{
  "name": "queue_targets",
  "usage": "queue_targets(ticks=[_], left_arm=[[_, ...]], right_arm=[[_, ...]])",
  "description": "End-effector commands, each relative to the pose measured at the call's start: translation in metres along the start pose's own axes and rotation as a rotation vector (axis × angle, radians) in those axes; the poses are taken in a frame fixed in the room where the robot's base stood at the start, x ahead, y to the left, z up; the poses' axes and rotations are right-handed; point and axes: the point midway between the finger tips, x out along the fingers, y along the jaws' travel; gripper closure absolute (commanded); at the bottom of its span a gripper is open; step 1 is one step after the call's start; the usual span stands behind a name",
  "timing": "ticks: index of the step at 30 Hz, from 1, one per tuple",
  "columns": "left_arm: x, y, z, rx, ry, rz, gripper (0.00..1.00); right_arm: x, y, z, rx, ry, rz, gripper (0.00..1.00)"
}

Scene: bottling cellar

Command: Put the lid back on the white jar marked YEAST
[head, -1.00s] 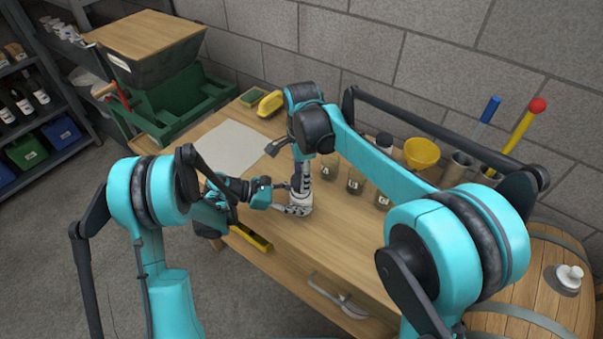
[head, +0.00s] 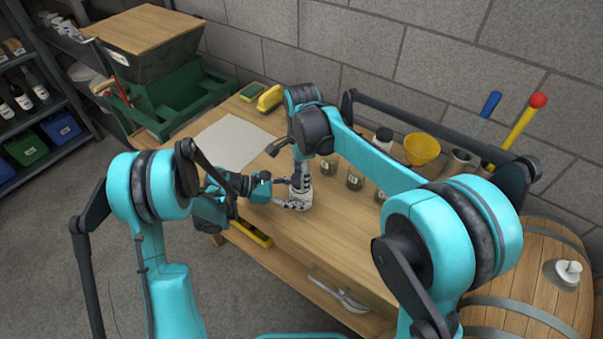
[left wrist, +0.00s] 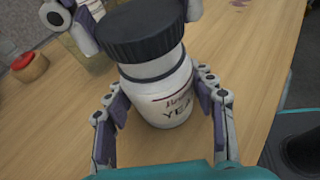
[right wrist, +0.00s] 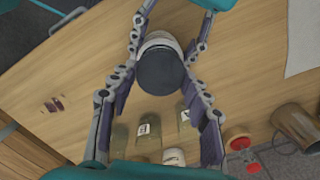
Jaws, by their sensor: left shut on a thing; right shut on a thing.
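The white jar marked YEAST (left wrist: 168,98) stands upright on the wooden bench (head: 265,215). It also shows in the head view (head: 299,200). My left gripper (left wrist: 160,112) is shut on the jar's body, one finger on each side. The black lid (left wrist: 145,34) is over the jar's mouth, and from above it hides the mouth in the right wrist view (right wrist: 160,69). My right gripper (right wrist: 165,45) is shut on the lid, its fingers on opposite sides of the rim. I see no clear gap between lid and jar, but I cannot tell whether it is fully seated.
Several labelled glass jars (head: 355,178) stand just right of the white jar. A yellow funnel (head: 421,150) is farther right, near a dark rail. A paper sheet (head: 232,142) lies on the clear left part of the bench. A barrel (head: 535,275) stands at the right.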

Motion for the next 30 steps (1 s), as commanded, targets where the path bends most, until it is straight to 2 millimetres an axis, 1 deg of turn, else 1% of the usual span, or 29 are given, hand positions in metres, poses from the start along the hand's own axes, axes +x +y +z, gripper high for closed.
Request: queue_targets(ticks=[7,23,24,25,28,30], left_arm=[[0.0,0.0,-0.001,0.0,0.001,0.0,0.97],[0.0,0.0,-0.001,0.0,0.001,0.0,0.97],[0.0,0.0,-0.001,0.0,0.001,0.0,1.0],[0.0,0.0,-0.001,0.0,0.001,0.0,1.0],[0.0,0.0,-0.001,0.0,0.002,0.0,1.0],[0.0,0.0,-0.001,0.0,0.002,0.0,1.0]], right_arm=[[0.001,0.0,0.0,0.0,0.0,0.0,0.61],[0.011,0.0,0.0,-0.001,0.0,0.0,0.61],[0.011,0.0,0.0,-0.001,0.0,0.0,0.61],[0.011,0.0,0.0,0.001,0.0,0.0,0.61],[0.011,0.0,0.0,0.057,0.0,0.0,0.61],[0.011,0.0,0.0,0.16,0.001,0.0,0.61]])
